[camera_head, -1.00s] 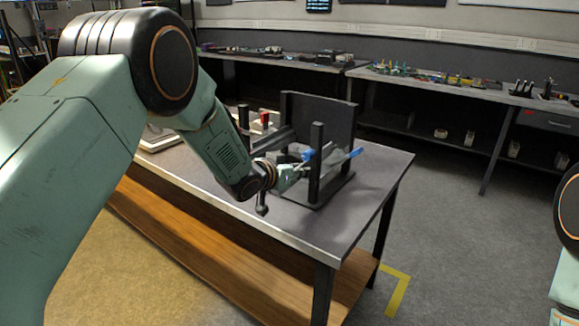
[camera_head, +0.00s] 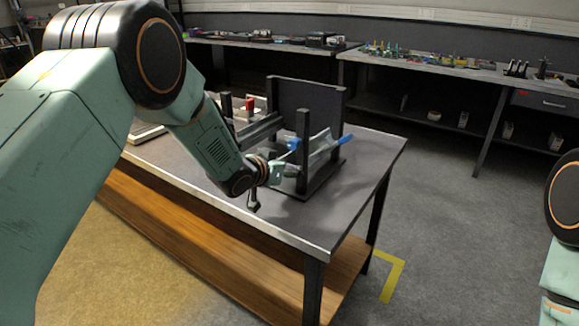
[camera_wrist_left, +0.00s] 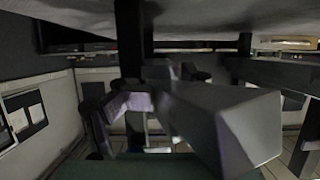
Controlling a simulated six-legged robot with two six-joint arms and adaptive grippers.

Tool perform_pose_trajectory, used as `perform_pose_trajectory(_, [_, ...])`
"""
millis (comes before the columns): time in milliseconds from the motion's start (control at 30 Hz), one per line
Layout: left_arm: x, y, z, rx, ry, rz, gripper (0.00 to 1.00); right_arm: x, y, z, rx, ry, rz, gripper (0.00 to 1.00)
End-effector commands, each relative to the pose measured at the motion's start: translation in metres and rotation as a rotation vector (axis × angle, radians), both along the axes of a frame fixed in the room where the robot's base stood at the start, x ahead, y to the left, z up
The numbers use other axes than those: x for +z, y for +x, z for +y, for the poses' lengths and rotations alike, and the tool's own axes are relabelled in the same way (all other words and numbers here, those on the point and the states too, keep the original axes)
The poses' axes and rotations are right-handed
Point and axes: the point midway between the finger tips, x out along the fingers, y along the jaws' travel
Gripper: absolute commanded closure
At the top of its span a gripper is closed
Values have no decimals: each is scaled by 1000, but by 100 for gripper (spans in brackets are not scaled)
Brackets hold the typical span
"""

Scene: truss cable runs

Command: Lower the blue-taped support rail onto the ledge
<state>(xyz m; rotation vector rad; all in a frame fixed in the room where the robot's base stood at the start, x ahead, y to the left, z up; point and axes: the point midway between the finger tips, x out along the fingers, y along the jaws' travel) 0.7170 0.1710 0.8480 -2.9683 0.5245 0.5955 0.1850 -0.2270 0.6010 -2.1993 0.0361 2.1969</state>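The pale grey support rail (camera_head: 324,146) slants across the dark stand, with blue tape (camera_head: 346,140) at its right end and more blue (camera_head: 293,144) near the front post. The dark stand (camera_head: 303,125) has upright posts, a back panel and a base on the table. I cannot single out the ledge. My left gripper (camera_head: 279,172) is just left of the front post, low beside the rail's left part. Its fingers are too small to read there. In the left wrist view a large grey block (camera_wrist_left: 235,125) fills the right front; I cannot tell whether it is rail or finger. My right gripper is out of view.
The stand rests on a grey-topped table (camera_head: 345,195) with a wooden lower shelf (camera_head: 190,225). A red piece (camera_head: 250,103) shows behind my left arm. Benches with small parts (camera_head: 430,57) line the back. The table's right end and the floor beyond are clear.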

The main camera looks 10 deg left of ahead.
Motion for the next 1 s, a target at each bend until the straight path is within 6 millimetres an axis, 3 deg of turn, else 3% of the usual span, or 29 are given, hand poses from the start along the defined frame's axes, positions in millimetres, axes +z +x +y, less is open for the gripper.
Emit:
perform_pose_trajectory(467, [2, -1, 2, 1, -1, -1, 52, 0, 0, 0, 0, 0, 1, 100])
perform_pose_trajectory(1000, [26, -53, 20, -1, 1, -2, 52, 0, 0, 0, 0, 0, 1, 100])
